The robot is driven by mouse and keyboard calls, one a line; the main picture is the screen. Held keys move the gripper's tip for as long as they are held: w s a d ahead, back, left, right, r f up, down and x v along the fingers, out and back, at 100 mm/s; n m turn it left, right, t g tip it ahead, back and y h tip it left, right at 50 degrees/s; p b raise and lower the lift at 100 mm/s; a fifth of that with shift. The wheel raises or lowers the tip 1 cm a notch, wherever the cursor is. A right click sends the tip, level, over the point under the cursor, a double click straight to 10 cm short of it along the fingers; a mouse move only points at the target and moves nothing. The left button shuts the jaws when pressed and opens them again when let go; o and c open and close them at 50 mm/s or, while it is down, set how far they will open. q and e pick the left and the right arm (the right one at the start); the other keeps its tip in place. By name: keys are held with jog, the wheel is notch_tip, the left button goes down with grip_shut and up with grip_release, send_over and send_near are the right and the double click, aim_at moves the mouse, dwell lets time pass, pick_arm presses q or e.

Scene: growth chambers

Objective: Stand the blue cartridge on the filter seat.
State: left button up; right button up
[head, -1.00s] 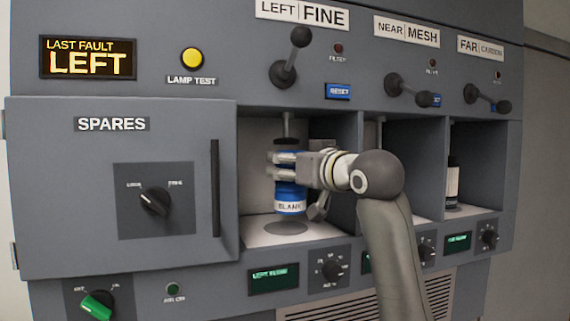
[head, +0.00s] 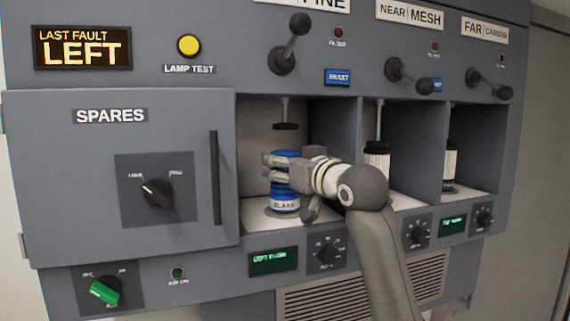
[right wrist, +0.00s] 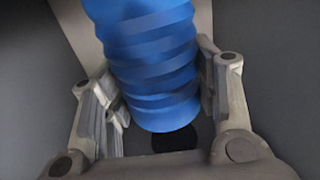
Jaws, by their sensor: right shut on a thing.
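The blue cartridge (head: 285,202), with a white label reading BLANK, is upright in the left bay under the LEFT FINE sign. My right gripper (head: 277,168) is shut around its upper part from the right. In the right wrist view the ribbed blue cartridge (right wrist: 150,65) is between the two fingers (right wrist: 160,105). The filter seat (head: 268,212) is a dark disc on the bay floor, mostly hidden under the cartridge. The cartridge's bottom is at or just above it; I cannot tell whether they touch. My left gripper is not in view.
A plunger (head: 285,126) hangs above the cartridge with a gap between. Bay walls stand close on both sides. Other cartridges stand in the middle bay (head: 377,160) and far bay (head: 450,165). The SPARES door (head: 90,200) is shut. A lever (head: 290,45) is above the left bay.

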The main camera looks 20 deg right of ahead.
jog(key=o, duration=0.6)
jog(key=shift+f, duration=0.15)
jog(key=o, duration=0.5)
jog(key=shift+s+r, duration=0.1)
jog(key=shift+r, duration=0.1)
jog(key=shift+b+v, duration=3.3)
jog(key=shift+v, duration=2.65)
